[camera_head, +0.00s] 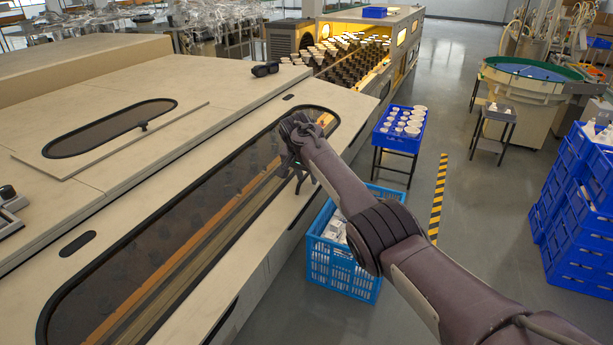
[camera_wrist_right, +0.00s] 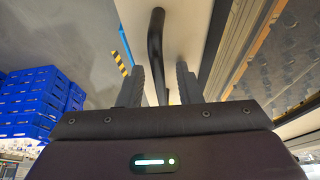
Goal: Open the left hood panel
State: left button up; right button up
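The hood panel (camera_head: 250,245) nearest me is beige with a long rounded dark window (camera_head: 150,255). It appears to lie closed on the machine. I cannot tell for certain that this is the left panel. My right gripper (camera_head: 299,165) is at the panel's right edge, partly hidden by its own wrist in the head view. In the right wrist view, a black bar handle (camera_wrist_right: 156,45) runs between the two fingers of the right gripper (camera_wrist_right: 163,85). A gap shows on both sides of the bar, so the fingers look open around it. My left gripper is out of view.
A blue crate (camera_head: 341,270) stands on the floor beside the machine, under my right arm. A blue tray of white parts (camera_head: 400,125) stands on a stand beyond it. Stacked blue crates (camera_head: 580,210) are at the right. Floor between them is clear.

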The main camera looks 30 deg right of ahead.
jog(key=shift+f, duration=0.1)
jog(key=shift+a+r, duration=0.15)
jog(key=shift+r, duration=0.25)
jog(key=b+v, duration=0.2)
jog(key=v, duration=0.5)
jog(key=shift+s, duration=0.1)
